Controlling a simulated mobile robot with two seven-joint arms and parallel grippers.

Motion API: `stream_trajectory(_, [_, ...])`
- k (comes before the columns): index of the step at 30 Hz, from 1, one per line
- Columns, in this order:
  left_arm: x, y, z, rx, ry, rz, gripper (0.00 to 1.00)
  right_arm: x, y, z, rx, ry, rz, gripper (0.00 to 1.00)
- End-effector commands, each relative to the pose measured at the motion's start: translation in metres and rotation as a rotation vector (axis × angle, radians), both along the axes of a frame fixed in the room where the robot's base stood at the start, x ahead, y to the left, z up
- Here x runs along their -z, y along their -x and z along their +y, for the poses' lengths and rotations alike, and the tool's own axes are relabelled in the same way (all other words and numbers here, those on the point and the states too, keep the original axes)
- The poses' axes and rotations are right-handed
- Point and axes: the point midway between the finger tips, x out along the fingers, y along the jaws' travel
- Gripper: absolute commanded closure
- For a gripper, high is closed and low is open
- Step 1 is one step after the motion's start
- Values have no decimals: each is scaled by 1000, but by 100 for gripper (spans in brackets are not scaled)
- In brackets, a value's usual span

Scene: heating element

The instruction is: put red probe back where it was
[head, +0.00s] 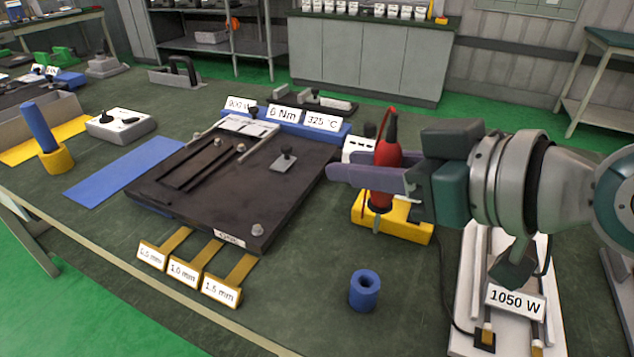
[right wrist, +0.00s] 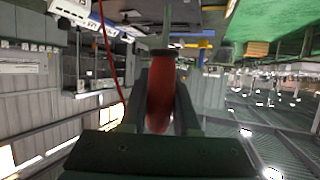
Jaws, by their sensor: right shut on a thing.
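The red probe (head: 387,155) is upright in the head view, with a dark top and a red cable at its upper end. My right gripper (head: 375,178) comes in from the right and is shut on the probe's red body. In the right wrist view the probe (right wrist: 160,95) sits between the two fingers. A yellow block (head: 405,228) is directly below and behind the probe in the head view. The probe's lower tip shows in front of the block; I cannot tell whether it touches it. My left gripper is not in view.
A dark plate fixture (head: 290,205) lies left of the probe, with yellow labelled gauges (head: 185,272) at its front. A blue ring (head: 365,291) stands in front. A white board labelled 1050 W (head: 470,300) lies at right under my arm. Open table lies around the blue ring.

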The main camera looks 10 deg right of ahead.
Motion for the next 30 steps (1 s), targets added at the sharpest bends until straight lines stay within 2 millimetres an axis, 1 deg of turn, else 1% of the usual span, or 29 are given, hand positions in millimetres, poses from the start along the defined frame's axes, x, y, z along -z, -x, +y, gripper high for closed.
stream_trajectory(1, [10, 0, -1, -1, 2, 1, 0, 21, 0, 0, 2, -1, 5, 100])
stream_trajectory(3, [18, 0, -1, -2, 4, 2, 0, 42, 0, 0, 1, 0, 4, 100])
stream_trajectory(6, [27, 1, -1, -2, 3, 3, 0, 65, 0, 0, 0, 0, 1, 100])
stream_trajectory(9, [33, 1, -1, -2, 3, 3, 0, 80, 0, 0, 1, 0, 0, 100])
stream_trajectory(14, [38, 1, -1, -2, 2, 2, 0, 92, 0, 0, 0, 0, -1, 100])
stream_trajectory(18, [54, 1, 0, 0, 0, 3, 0, 117, 0, 0, 1, 0, -1, 100])
stream_trajectory(21, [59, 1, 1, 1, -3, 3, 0, 127, 0, 0, 1, 1, -2, 100])
stream_trajectory(30, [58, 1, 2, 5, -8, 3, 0, 127, 0, 0, 1, 0, -2, 100])
